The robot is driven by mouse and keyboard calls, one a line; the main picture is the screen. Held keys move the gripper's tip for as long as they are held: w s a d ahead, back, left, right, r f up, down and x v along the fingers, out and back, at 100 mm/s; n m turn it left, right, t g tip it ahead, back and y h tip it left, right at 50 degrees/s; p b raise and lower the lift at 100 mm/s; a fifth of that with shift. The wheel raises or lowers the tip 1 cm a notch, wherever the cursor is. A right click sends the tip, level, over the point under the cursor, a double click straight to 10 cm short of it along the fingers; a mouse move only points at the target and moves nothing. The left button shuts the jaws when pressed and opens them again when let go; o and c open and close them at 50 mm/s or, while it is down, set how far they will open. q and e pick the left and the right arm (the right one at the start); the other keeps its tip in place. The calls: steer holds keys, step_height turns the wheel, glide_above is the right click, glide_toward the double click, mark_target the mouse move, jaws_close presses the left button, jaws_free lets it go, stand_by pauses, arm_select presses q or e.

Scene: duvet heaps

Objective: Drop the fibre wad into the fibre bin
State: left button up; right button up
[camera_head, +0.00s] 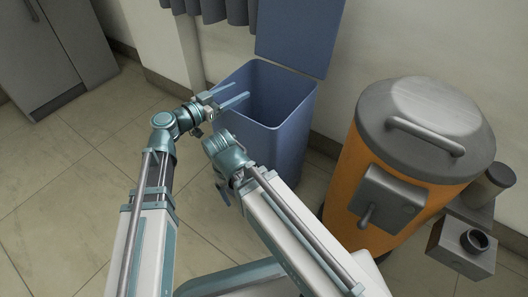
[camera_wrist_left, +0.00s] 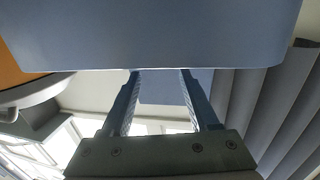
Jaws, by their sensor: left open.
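A blue bin (camera_head: 255,135) with its lid (camera_head: 300,35) raised stands against the wall in the head view. I take it for the fibre bin; no label is readable. Its wall also fills the top of the left wrist view (camera_wrist_left: 150,30). My left gripper (camera_head: 240,91) is at the bin's left rim, its fingers apart and empty. The open fingers also show in the left wrist view (camera_wrist_left: 160,75). I see no fibre wad in either view; the bin's floor is hidden. My right gripper (camera_head: 222,192) is mostly hidden beside its own wrist, in front of the bin.
An orange drum (camera_head: 365,165) with a grey lid stands right of the bin. A small grey box (camera_head: 462,250) is at its lower right. A grey cabinet (camera_head: 45,50) is at the far left. The tiled floor (camera_head: 70,170) at left is clear.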

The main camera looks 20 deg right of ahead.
arm_select(q)
steer(key=v, duration=0.7)
steer(key=shift+s+a, duration=0.1)
stand_by(0.5)
